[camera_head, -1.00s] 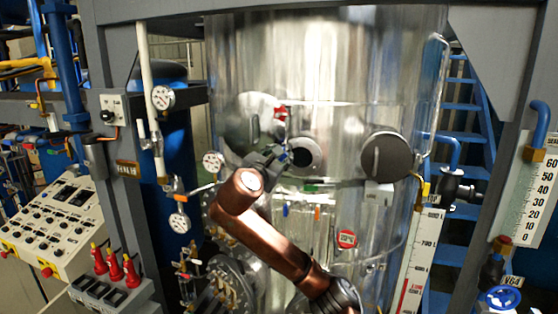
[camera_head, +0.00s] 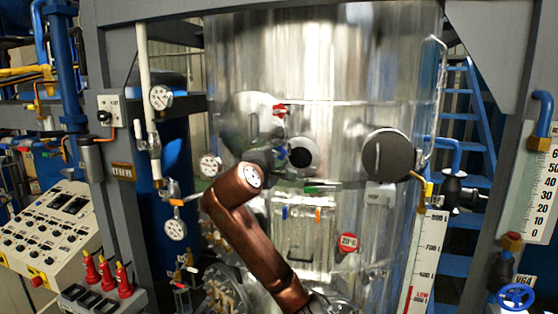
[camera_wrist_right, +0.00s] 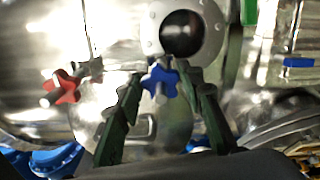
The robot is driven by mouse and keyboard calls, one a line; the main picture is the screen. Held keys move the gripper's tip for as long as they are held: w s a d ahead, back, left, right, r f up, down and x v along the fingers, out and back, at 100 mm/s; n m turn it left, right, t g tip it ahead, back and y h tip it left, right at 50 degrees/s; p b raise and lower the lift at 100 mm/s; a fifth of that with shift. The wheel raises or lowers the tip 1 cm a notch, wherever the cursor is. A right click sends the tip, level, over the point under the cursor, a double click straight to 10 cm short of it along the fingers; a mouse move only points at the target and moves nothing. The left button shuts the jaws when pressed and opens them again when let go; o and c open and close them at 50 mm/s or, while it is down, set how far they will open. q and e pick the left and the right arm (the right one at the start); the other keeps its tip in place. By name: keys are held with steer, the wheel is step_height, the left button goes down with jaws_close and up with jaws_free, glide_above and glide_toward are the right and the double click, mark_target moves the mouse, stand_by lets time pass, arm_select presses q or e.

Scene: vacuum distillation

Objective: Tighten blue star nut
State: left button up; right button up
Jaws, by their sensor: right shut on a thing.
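The blue star nut (camera_wrist_right: 160,80) sits in the middle of the right wrist view, below a round dark port (camera_wrist_right: 181,34) in the shiny metal vessel. My right gripper (camera_wrist_right: 163,77) has its two dark fingers on either side of the nut and is shut on it. A red star nut (camera_wrist_right: 62,87) is to the left of it in that view. In the head view my right gripper (camera_head: 266,156) is at the vessel front, just left of the port (camera_head: 303,152). It largely hides the blue nut there. The red nut (camera_head: 280,110) shows above it. My left gripper is not in view.
The large metal vessel (camera_head: 330,60) fills the centre. A round dark cover (camera_head: 388,155) is right of the port. Gauges (camera_head: 161,97) and pipes stand at the left, near a control panel (camera_head: 45,235). A level scale (camera_head: 427,250) is at the right.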

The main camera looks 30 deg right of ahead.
steer(key=m, duration=0.2)
steer(key=m+b, duration=0.1)
steer(key=shift+f+m, duration=0.3)
steer(key=shift+m, duration=0.1)
steer(key=m+b, duration=0.1)
steer(key=m, duration=0.2)
steer(key=shift+w+a+m+b, duration=0.1)
steer(key=shift+m+b, duration=0.2)
steer(key=shift+b, duration=0.05)
steer(key=m, duration=0.3)
steer(key=shift+f+m+b, duration=0.15)
steer(key=shift+m+b, duration=0.15)
steer(key=shift+b, duration=0.05)
steer(key=m, duration=0.3)
steer(key=shift+w+m, duration=0.1)
steer(key=shift+m, duration=0.2)
steer(key=m, duration=0.4)
steer(key=shift+a+f+m, duration=0.1)
steer(key=shift+m, duration=0.2)
steer(key=m, duration=0.3)
steer(key=shift+w+m, duration=0.15)
steer(key=shift+m, duration=0.15)
steer(key=m+p, duration=0.1)
steer(key=m, duration=0.3)
steer(key=shift+a, duration=0.1)
steer(key=shift+w+m+p, duration=0.1)
steer(key=shift+m+p, duration=0.2)
steer(key=shift+m, duration=1.8)
